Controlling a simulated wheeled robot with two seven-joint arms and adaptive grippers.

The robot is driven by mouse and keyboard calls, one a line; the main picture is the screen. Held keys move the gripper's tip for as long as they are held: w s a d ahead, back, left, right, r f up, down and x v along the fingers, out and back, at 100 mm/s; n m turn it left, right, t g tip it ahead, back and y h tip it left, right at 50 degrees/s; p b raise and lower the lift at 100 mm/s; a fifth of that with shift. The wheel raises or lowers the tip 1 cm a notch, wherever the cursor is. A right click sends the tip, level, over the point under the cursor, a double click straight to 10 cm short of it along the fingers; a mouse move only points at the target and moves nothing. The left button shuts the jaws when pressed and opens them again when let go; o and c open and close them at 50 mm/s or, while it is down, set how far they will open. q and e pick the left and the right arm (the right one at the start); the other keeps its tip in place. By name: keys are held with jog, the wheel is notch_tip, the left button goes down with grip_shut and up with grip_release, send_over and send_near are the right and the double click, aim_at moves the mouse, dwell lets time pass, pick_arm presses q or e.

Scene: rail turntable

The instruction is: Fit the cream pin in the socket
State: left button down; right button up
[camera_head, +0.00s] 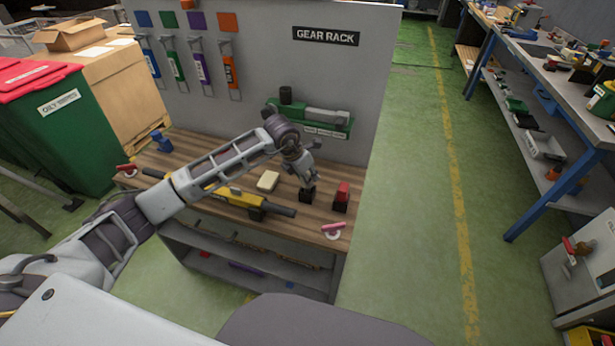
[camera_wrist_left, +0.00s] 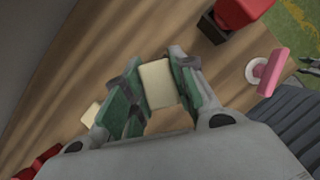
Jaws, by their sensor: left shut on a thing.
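My left gripper (camera_head: 309,181) reaches over the wooden bench top from the left and points down. In the left wrist view its fingers (camera_wrist_left: 159,92) are shut on the cream pin (camera_wrist_left: 158,82), which shows as a pale block between the green pads. In the head view the pin is hidden by the gripper. A small black block (camera_head: 307,195), possibly the socket, sits right under the fingertips. I cannot tell whether the pin is in it, touching it or above it.
A second cream block (camera_head: 268,181) lies left of the gripper. A red piece (camera_head: 343,190) in a black holder stands close on the right. A pink-handled piece (camera_head: 333,227) is near the front corner. A yellow-black tool (camera_head: 237,197) lies in front. The grey panel (camera_head: 270,60) stands behind.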

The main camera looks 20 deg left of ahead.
pick_arm(q)
jog(key=shift+r, duration=0.3)
jog(key=shift+r+p, duration=0.3)
jog(key=shift+r, duration=0.05)
pick_arm(e)
jog(key=shift+d+r, duration=0.3)
jog(key=shift+r, duration=0.05)
pick_arm(q)
jog(key=shift+r, duration=0.6)
jog(key=shift+r+p, duration=0.1)
jog(key=shift+p, duration=0.2)
pick_arm(e)
jog(key=shift+a+r, duration=0.25)
jog(key=shift+a, duration=0.6)
pick_arm(q)
jog(key=shift+r, duration=0.1)
pick_arm(e)
jog(key=shift+d, duration=0.1)
